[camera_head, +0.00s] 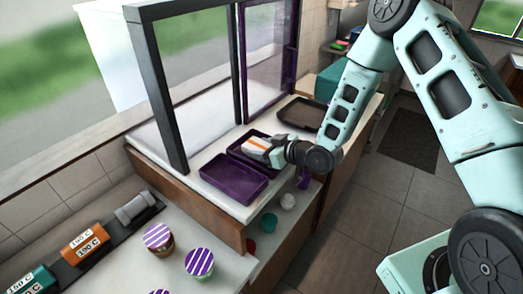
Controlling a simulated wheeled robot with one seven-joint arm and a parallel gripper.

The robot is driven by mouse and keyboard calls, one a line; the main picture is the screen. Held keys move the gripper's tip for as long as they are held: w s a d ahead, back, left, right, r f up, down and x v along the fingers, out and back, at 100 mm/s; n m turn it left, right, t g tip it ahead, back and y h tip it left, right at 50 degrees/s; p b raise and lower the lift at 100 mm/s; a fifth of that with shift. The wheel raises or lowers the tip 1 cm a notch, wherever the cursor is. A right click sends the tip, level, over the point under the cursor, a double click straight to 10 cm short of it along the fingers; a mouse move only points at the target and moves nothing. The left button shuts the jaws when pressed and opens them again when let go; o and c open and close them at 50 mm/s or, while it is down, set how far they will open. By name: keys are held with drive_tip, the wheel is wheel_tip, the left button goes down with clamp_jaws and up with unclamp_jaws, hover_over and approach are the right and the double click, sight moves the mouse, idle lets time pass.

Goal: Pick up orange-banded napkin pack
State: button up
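The orange-banded napkin pack (257,144), white with an orange stripe, is at the farther of two purple trays (233,152) on the raised counter. My gripper (272,150) comes in from the right and is right at the pack. Its fingers are small and blend with the pack, so I cannot tell whether they are open or shut on it. I also cannot tell whether the pack rests in the tray or is held above it.
An empty purple tray (233,183) sits nearer and a dark tray (302,116) sits farther back. A glass partition in a black frame (165,100) stands left of the trays. Striped-lid cups (199,262) stand on the lower counter. Small items (287,201) sit on a shelf below.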

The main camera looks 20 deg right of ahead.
sight(262, 147)
idle(0.3)
drive_tip(key=shift+r+b, duration=1.7)
drive_tip(key=shift+r, duration=3.3)
